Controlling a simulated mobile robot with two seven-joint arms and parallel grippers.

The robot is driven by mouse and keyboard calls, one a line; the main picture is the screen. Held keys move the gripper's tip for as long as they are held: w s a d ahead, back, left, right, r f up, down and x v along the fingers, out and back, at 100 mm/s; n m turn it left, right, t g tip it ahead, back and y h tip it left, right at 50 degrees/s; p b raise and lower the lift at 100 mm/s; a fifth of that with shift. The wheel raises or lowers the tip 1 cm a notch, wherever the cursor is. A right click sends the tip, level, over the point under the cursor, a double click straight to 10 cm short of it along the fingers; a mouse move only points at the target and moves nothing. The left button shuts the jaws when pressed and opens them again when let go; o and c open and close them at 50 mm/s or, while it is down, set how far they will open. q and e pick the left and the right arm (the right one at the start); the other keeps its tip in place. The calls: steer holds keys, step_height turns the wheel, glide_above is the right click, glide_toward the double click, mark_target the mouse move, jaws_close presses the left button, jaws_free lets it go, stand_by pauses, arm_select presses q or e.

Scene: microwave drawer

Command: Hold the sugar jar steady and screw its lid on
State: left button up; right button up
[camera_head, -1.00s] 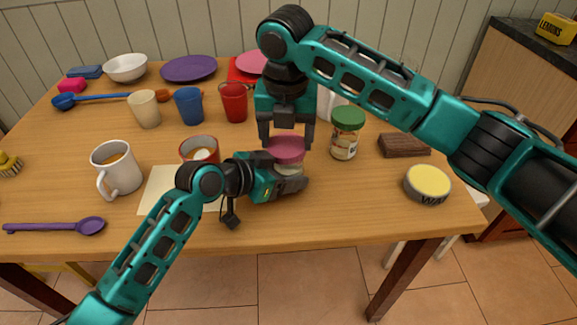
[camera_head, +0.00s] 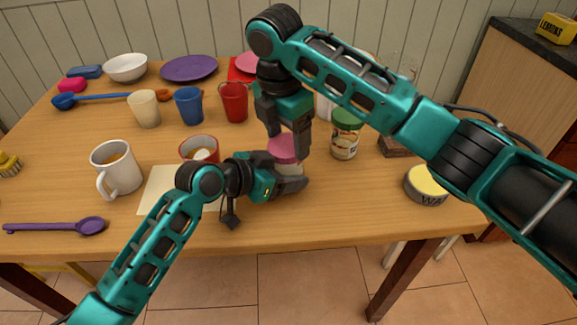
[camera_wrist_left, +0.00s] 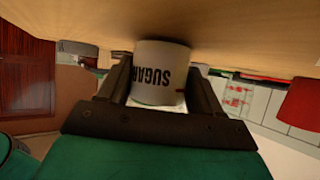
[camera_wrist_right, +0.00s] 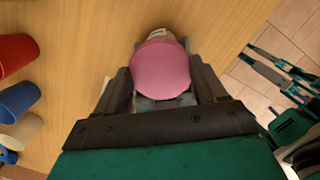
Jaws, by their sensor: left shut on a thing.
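The sugar jar (camera_wrist_left: 160,70), pale with dark "SUGAR" lettering, is in my left gripper (camera_wrist_left: 160,78), which is shut on its sides. In the head view the left gripper (camera_head: 290,178) holds the jar low over the table. The pink lid (camera_head: 285,148) sits on top of the jar; whether it is threaded cannot be told. My right gripper (camera_head: 287,145) points down from above. In the right wrist view its open fingers flank the pink lid (camera_wrist_right: 162,70), close to its edges.
A green-lidded jar (camera_head: 345,140) stands just right of the grippers. A yellow-topped tin (camera_head: 427,186) is farther right. A red-rimmed mug (camera_head: 199,149), a white mug (camera_head: 118,170) and several cups are left. The front right of the wooden table (camera_head: 350,210) is clear.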

steer(key=shift+o, duration=1.4)
steer(key=shift+d+f, duration=0.25)
steer(key=shift+d, duration=0.1)
steer(key=shift+o, duration=0.4)
steer(key=shift+a+r, duration=0.1)
steer(key=shift+a, duration=0.05)
steer(key=shift+a+r, duration=0.1)
steer(key=shift+r, duration=2.5)
